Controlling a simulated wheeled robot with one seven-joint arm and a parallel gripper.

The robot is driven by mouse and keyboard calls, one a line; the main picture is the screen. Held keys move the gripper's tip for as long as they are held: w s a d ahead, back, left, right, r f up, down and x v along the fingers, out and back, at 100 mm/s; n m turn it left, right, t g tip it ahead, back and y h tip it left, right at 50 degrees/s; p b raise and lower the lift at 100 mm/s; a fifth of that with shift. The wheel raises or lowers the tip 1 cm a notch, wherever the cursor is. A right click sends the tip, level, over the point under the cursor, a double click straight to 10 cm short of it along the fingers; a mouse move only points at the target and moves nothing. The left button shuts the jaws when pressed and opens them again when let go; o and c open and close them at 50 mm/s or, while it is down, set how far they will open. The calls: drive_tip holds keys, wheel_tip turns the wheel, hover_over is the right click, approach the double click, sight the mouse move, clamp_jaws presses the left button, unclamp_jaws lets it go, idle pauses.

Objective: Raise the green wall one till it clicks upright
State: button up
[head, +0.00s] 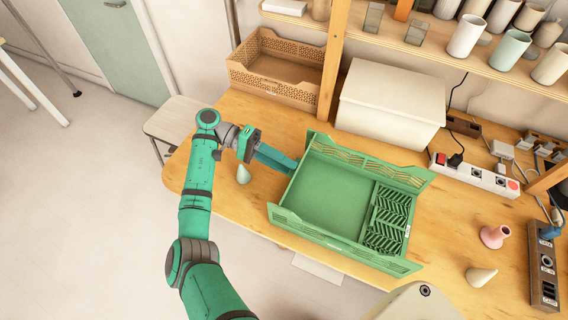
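The green folding crate (327,200) stands on the wooden table. Its back wall (372,163) and front wall (340,246) are raised and lean somewhat outward. A slatted green end panel (388,219) lies flat inside the crate at its right end. The left end is low, and the floor beside it is plain green. My gripper (291,166) is at the crate's left end, with its teal fingers pointing right at the edge. Whether the fingertips touch the crate, and the gap between them, cannot be made out.
A pale cone (243,174) stands just below my gripper. A tan perforated crate (275,69) and a white box (390,102) stand behind. A power strip (474,173), pink vase (494,236) and another cone (480,276) are at right. A shelf with cups (465,36) runs above.

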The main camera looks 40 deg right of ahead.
drive_tip(key=v, duration=1)
drive_tip(key=shift+w+a, duration=0.2)
drive_tip(key=shift+w, duration=0.1)
drive_tip(key=shift+r, duration=0.1)
